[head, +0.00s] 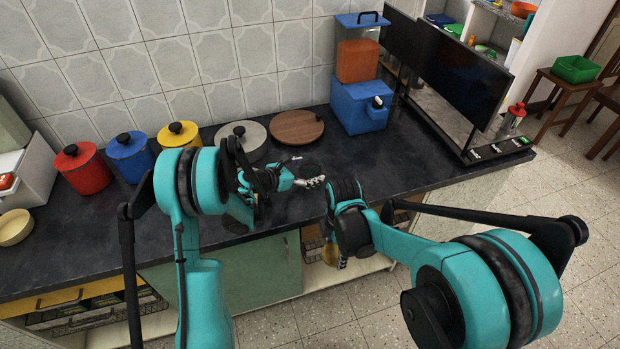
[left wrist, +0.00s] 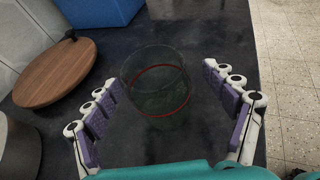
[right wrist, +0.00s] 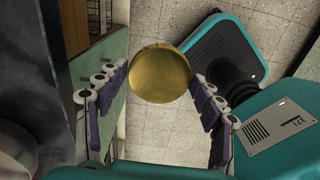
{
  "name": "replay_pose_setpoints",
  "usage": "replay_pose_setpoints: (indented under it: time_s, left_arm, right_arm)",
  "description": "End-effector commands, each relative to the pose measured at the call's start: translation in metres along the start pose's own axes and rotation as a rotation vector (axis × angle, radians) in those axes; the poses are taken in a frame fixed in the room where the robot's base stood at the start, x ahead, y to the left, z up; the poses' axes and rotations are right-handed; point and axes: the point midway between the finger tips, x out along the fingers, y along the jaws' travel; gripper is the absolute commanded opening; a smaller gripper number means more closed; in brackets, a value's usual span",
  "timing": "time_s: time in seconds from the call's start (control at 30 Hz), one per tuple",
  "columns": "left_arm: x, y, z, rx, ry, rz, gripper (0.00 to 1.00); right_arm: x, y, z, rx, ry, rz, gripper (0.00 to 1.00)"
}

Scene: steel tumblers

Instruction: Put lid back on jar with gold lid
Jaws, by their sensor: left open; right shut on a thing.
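A clear glass jar (left wrist: 158,105) with a red ring near its rim stands open-topped on the dark counter (head: 75,240). In the left wrist view it is between the spread fingers of my left gripper (left wrist: 168,100); I cannot tell whether they touch it. In the head view my left gripper (head: 308,182) is over the counter, and the jar is hard to make out there. My right gripper (right wrist: 158,82) is shut on the round gold lid (right wrist: 160,73). In the head view the lid (head: 330,254) is in front of the counter's front edge, below the counter top, partly hidden.
Red (head: 83,169), blue (head: 130,155) and yellow (head: 178,135) canisters stand along the wall. A grey lidded pot (head: 240,137), a round wooden board (head: 297,127) and a blue-orange dispenser (head: 358,105) stand behind. A dark screen (head: 460,78) is at right.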

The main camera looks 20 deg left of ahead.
Motion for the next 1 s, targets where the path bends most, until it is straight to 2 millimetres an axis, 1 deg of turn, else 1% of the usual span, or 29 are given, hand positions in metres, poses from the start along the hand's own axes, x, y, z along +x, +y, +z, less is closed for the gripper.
replay_pose_setpoints:
  time_s: [0.23, 0.33, 0.47, 0.6, 0.7, 1.0]
  left_arm:
    - [0.000, 0.000, 0.000, 0.000, 0.000, 0.000, 0.85]
    - [0.005, 0.001, -0.001, 0.001, 0.000, -0.001, 0.85]
    - [0.021, 0.002, -0.004, 0.002, 0.001, -0.003, 0.85]
    - [0.043, 0.004, -0.004, 0.002, 0.001, -0.002, 0.85]
    - [0.052, 0.004, -0.003, 0.001, 0.000, -0.001, 0.85]
    - [0.051, 0.004, -0.002, 0.000, 0.000, 0.000, 0.85]
  right_arm:
    - [0.000, 0.000, 0.000, 0.000, 0.000, 0.000, 0.52]
    - [0.002, 0.000, 0.000, 0.000, 0.000, 0.000, 0.52]
    - [0.011, 0.000, 0.000, 0.000, 0.000, 0.000, 0.52]
    - [0.019, 0.000, 0.000, 0.000, 0.000, 0.000, 0.52]
    - [0.021, 0.000, 0.000, 0.000, 0.000, 0.000, 0.52]
    - [0.020, 0.000, 0.000, 0.000, 0.000, 0.000, 0.52]
